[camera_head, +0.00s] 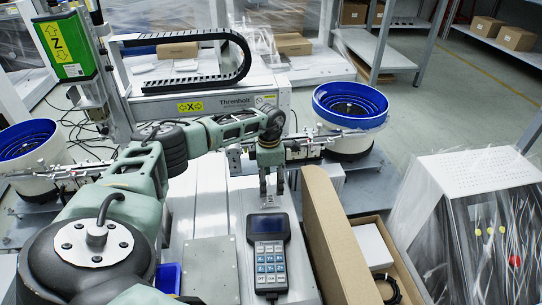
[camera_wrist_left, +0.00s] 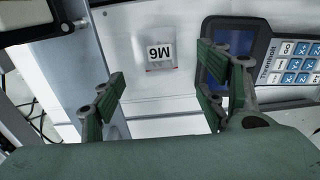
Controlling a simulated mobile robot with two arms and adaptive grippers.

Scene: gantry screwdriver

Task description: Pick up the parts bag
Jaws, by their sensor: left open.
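The parts bag (camera_wrist_left: 160,54) is a small clear bag with a white label reading M6, upside down in the left wrist view. It lies flat on the pale bench surface, beside the handheld controller (camera_wrist_left: 228,68). My left gripper (camera_head: 271,190) points down over the bench just beyond the controller (camera_head: 267,252) in the head view. In the left wrist view its two fingers (camera_wrist_left: 161,80) are spread apart, with nothing between them. The bag lies ahead of the gap, apart from both fingers. In the head view the fingers largely hide the bag. My right gripper is not in view.
An open cardboard box (camera_head: 340,245) with a white box and a black cable stands close right of the controller. A grey metal plate (camera_head: 211,268) lies on the left. The gantry (camera_head: 215,103) and a blue-rimmed bowl feeder (camera_head: 350,106) stand behind.

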